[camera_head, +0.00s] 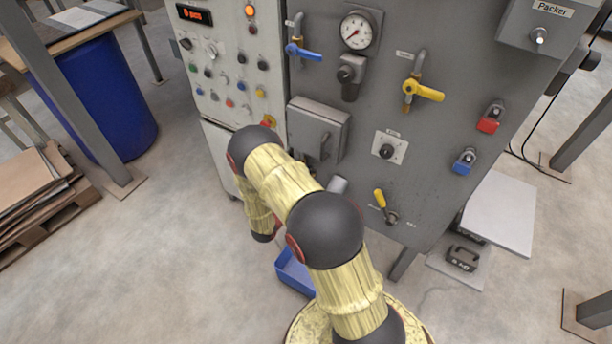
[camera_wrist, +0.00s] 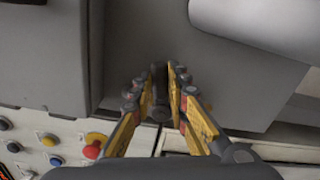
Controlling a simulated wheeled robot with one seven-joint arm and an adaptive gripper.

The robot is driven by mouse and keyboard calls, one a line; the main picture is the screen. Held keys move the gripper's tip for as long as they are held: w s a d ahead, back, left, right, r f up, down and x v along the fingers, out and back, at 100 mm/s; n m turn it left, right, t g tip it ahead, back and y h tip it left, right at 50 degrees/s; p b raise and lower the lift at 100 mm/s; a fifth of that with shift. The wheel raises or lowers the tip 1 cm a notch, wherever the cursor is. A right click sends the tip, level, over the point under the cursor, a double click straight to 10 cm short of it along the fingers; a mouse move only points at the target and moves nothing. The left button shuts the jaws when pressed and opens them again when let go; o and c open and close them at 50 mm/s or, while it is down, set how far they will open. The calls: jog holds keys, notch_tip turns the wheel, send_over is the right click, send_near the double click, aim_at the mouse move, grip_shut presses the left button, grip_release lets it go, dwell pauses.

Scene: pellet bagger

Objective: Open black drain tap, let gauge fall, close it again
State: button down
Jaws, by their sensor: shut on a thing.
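My gripper (camera_wrist: 158,76) is shut on a dark lever-like part that I take to be the black drain tap (camera_wrist: 159,98). The part stands between the two yellow fingers in the wrist view, in front of the grey panel. In the head view my arm hides the gripper and this tap. The round white gauge (camera_head: 357,31) sits at the top of the grey machine front; its needle is too small to read surely.
A blue-handled valve (camera_head: 303,51), a yellow-handled valve (camera_head: 425,91) and a smaller yellow lever (camera_head: 380,198) sit on the panel. A grey box (camera_head: 318,130) juts out. A blue tray (camera_head: 293,272) lies on the floor below. Several buttons show at left.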

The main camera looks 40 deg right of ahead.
jog(key=shift+s+f+m+b, duration=0.1)
jog(key=shift+f+m+b, duration=0.65)
jog(key=shift+m+b, duration=0.4)
jog(key=shift+m, duration=0.35)
jog(key=c, duration=1.7)
grip_release()
jog(key=v, duration=1.2)
